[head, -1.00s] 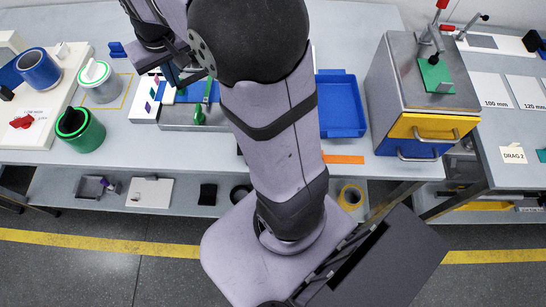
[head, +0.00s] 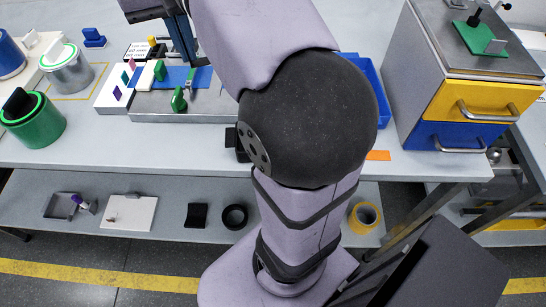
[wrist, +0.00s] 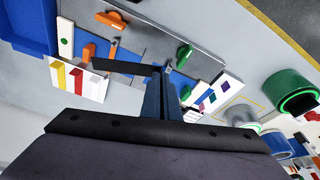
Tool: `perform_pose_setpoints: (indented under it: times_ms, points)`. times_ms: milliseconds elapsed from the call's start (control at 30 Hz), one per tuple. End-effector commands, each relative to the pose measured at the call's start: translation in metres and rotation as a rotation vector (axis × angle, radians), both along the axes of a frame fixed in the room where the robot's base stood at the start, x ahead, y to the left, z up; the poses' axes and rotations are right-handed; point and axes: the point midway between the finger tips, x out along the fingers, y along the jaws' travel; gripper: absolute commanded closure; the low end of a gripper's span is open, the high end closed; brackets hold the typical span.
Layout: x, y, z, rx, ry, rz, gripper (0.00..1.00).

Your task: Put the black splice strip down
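The black splice strip (wrist: 122,66) sticks out to the left from my gripper (wrist: 163,72) in the wrist view. My dark blue fingers are close together and shut on one end of it. It appears over the splice fixture (wrist: 150,22), a grey plate with blue pads and clamps; I cannot tell whether it touches. In the head view my gripper (head: 190,62) is at the back of the fixture (head: 150,106), by the blue pads. My arm hides the fixture's right part and most or all of the strip there.
A green clamp (head: 179,99) and, in the wrist view, orange clamps (wrist: 112,19) stand up from the fixture. A white block with coloured strips (wrist: 80,80) is beside it. A blue bin (head: 366,90) is to the right, cans to the left. Bare bench lies in front.

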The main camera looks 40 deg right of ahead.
Motion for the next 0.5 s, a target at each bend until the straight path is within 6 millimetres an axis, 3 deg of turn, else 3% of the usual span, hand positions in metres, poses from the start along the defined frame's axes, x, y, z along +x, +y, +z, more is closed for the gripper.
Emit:
perform_pose_setpoints:
  times_ms: [33, 500]
  points:
    - [-0.007, -0.002, -0.011, -0.002, -0.006, -0.02, 1.0]
    - [-0.092, -0.01, -0.026, 0.004, -0.014, -0.221, 1.0]
